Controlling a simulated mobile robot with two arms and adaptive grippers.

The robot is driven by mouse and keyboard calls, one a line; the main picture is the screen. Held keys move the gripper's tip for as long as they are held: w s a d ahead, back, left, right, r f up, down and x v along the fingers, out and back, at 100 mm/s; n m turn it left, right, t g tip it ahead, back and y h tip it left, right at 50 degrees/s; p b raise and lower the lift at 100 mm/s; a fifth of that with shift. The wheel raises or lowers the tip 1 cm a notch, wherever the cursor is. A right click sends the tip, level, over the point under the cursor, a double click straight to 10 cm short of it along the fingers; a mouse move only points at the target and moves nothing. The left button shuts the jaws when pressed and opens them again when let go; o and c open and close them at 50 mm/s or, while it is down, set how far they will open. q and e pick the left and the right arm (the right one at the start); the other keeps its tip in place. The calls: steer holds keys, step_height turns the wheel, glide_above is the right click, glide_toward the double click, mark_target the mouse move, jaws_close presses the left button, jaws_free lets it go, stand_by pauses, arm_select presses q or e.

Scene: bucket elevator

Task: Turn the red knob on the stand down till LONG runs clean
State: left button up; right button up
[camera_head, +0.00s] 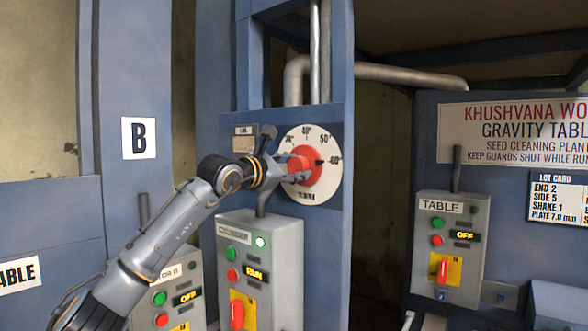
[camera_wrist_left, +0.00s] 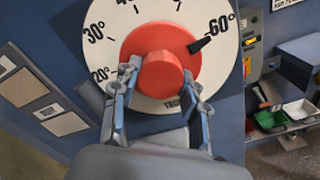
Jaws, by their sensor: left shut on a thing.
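The red knob (camera_head: 308,166) sits on a round white dial (camera_head: 327,189) on the blue stand. In the left wrist view the red knob (camera_wrist_left: 160,72) fills the middle, and its black pointer (camera_wrist_left: 203,44) is close to the 60° mark. My left gripper (camera_head: 292,172) reaches in from the left, and in the left wrist view its two fingers (camera_wrist_left: 158,95) are shut on the knob's raised centre. My right gripper is in neither view. No trays marked LONG can be made out.
Below the dial, a grey control box (camera_head: 272,262) shows RUN with a lit green lamp. A TABLE box (camera_head: 450,250) at the right shows OFF. In the left wrist view, coloured trays (camera_wrist_left: 272,120) stand at the right, and papers (camera_wrist_left: 45,105) hang at the left.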

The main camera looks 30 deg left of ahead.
arm_select(q)
steer(key=shift+f+n+b, duration=0.15)
steer(key=shift+n+b, duration=0.45)
steer(key=shift+n, duration=0.1)
steer(key=shift+d+n+b, duration=0.1)
steer(key=shift+n+b, duration=0.6)
steer(key=shift+n, duration=0.5)
steer(key=n+b, duration=0.1)
steer(key=n, duration=0.1)
steer(key=shift+n, duration=0.3)
steer(key=shift+r+n, duration=0.2)
steer(key=shift+n, duration=0.4)
steer(key=o, duration=1.2)
steer(key=shift+c, duration=0.2)
